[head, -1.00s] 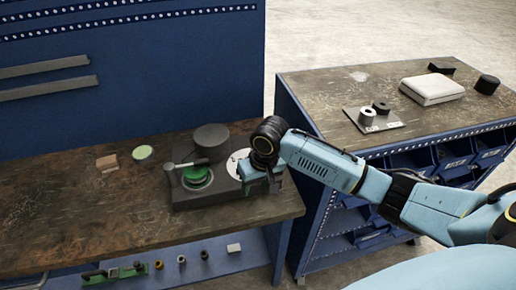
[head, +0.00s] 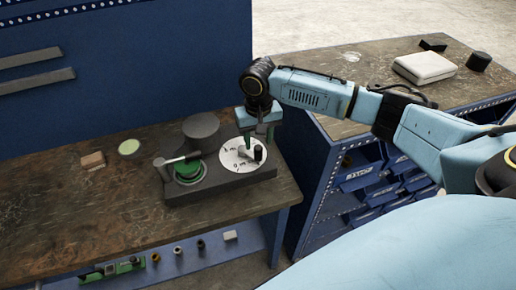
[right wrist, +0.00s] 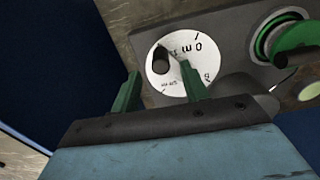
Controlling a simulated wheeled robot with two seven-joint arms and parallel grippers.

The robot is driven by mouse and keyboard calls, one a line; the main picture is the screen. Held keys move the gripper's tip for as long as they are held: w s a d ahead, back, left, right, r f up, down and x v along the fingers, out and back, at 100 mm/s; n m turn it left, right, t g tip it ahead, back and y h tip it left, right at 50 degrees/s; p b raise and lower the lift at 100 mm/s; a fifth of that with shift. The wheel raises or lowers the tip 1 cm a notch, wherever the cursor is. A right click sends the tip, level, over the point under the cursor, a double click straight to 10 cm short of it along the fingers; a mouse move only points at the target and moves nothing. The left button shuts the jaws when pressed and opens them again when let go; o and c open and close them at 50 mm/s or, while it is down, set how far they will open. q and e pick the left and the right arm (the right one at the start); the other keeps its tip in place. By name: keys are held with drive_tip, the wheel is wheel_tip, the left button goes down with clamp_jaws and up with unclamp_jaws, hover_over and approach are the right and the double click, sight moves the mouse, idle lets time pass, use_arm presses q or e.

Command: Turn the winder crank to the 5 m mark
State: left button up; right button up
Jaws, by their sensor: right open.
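The winder (head: 220,186) is a dark box on the workbench, with a green spool (head: 188,170) at its left. Its white marked dial (head: 238,163) is at the right end; a "0 m" label reads in the right wrist view, other marks are too small. The black crank knob (head: 258,154) stands upright near the dial's right edge in the head view. My right gripper (head: 260,137) is open above the dial, green fingers pointing down. In the right wrist view the knob (right wrist: 160,63) shows beyond and between the fingertips (right wrist: 160,80), apart from them. My left gripper is out of view.
A dark round cylinder (head: 201,130) stands behind the spool. A pale green disc (head: 129,147) and a brown block (head: 93,160) lie left on the bench. A side cabinet (head: 365,170) with bins stands to the right. The bench's left part is clear.

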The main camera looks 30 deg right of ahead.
sight(258, 147)
drive_tip(key=shift+f, duration=2.25)
drive_tip(key=shift+c, duration=0.2)
clamp_jaws()
